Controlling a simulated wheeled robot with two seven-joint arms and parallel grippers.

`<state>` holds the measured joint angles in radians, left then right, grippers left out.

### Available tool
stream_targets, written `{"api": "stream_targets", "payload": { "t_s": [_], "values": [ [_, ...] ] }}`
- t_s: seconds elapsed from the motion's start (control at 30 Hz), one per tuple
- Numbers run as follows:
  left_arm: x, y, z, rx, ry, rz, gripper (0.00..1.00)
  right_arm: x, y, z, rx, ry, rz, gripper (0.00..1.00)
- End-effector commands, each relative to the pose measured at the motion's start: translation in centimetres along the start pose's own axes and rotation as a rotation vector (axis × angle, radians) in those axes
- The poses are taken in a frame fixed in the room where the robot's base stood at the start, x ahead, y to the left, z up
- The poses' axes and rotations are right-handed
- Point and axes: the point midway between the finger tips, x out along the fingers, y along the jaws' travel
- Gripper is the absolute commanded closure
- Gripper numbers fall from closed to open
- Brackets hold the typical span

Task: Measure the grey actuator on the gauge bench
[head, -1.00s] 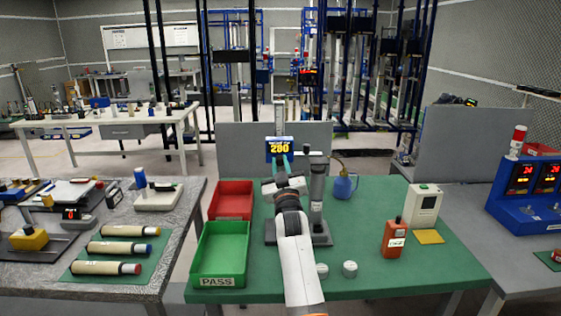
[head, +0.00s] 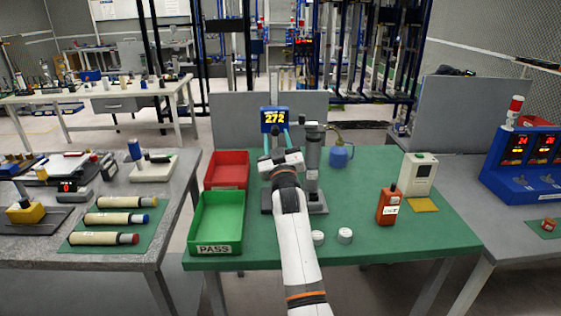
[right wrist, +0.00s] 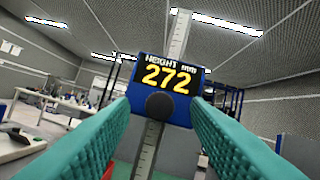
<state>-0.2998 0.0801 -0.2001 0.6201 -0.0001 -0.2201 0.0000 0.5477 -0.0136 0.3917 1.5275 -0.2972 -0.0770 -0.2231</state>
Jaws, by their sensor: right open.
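The grey actuator (head: 312,165) stands upright on the height gauge's dark base (head: 316,204), just right of my arm. The gauge's blue readout head (head: 273,114) shows 272 on its upright scale. The readout also fills the middle of the right wrist view (right wrist: 168,85), with a dark round knob (right wrist: 160,105) below its digits. My right gripper (head: 276,136) is open, with its teal fingers on either side of the knob. I cannot tell whether they touch it. My arm hides part of the gauge. My left gripper is out of view.
A green PASS tray (head: 217,248) and a red tray (head: 227,185) stand left on the bench. An orange device (head: 388,206), a cream box (head: 420,174), a blue oil can (head: 340,156) and white round pieces (head: 345,235) stand right. The front right mat is clear.

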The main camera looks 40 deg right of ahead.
Motion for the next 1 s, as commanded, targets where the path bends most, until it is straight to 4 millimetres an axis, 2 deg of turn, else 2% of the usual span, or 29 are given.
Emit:
{"api": "stream_targets", "payload": {
  "t_s": [0.03, 0.2, 0.43, 0.6, 0.87, 1.0],
  "values": [
    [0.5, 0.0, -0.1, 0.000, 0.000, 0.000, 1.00, -1.2, 0.2, -0.3, 0.000, 0.000, 0.001, 0.57],
    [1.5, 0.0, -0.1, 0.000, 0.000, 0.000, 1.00, -4.8, 0.1, -0.4, 0.001, 0.001, 0.000, 0.57],
    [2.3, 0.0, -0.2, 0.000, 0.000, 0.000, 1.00, -8.6, 0.1, -0.3, 0.000, 0.001, 0.001, 0.57],
    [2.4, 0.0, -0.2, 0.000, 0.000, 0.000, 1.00, -9.7, 0.1, -0.1, 0.000, 0.001, 0.001, 0.57],
    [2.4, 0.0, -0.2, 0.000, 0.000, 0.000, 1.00, -9.7, 0.0, -0.1, 0.000, 0.001, 0.000, 0.57],
    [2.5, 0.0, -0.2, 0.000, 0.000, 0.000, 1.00, -9.8, 0.2, 0.0, 0.038, -0.014, 0.008, 0.78]
  ]
}}
